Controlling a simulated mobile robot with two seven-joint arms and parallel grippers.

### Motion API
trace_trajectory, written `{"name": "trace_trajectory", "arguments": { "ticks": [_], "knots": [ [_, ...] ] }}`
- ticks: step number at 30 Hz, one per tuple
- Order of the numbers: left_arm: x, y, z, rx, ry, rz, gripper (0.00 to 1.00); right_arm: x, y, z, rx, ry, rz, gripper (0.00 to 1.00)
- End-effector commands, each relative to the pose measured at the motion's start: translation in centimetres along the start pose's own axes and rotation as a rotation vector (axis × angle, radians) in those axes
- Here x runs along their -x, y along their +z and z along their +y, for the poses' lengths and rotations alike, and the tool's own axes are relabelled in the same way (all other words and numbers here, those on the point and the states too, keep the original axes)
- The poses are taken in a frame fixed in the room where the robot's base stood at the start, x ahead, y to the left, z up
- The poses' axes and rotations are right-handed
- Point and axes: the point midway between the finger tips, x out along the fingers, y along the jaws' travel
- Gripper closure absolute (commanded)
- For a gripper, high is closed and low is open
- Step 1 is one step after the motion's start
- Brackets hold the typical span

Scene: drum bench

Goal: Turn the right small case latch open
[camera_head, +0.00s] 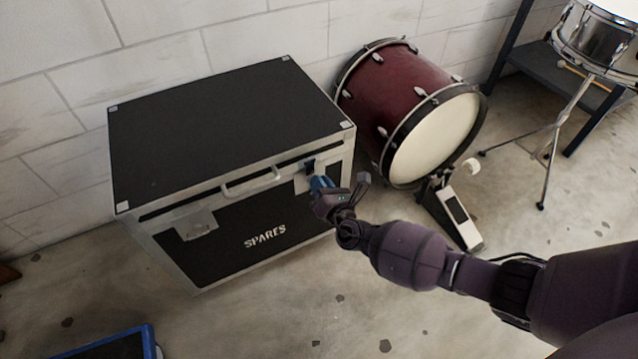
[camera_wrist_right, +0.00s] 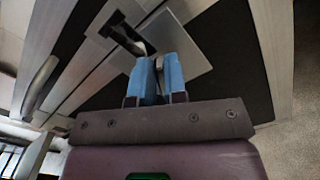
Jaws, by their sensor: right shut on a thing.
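The black case (camera_head: 215,125) with silver edges and "SPARES" on its front stands against the wall with its lid down. Its right small latch (camera_head: 310,167) is at the front right, partly hidden by my gripper. In the right wrist view, the latch (camera_wrist_right: 128,38) shows as a dark piece and a metal tab on a silver plate. My right gripper (camera_head: 318,182) is at this latch. Its blue fingers (camera_wrist_right: 158,62) are close together on the latch's metal tab. The left small latch (camera_head: 198,226) is at the front left. My left gripper is not in view.
A silver handle (camera_head: 251,181) sits between the latches. A red bass drum (camera_head: 405,95) with a pedal (camera_head: 455,215) stands right of the case, close to my right arm. A snare on a stand (camera_head: 597,38) is at the far right. The floor in front is mostly clear.

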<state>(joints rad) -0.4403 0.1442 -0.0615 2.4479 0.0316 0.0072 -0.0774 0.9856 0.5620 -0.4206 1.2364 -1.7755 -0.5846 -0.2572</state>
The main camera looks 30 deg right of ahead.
Motion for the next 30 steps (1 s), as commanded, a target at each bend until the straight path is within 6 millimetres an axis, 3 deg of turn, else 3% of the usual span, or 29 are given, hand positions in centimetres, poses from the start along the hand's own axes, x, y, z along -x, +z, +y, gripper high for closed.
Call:
{"name": "trace_trajectory", "arguments": {
  "ticks": [30],
  "knots": [
    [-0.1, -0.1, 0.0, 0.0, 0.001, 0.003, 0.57, 0.0, -0.8, -1.7, -0.916, -0.001, 0.001, 1.0]
  ]
}}
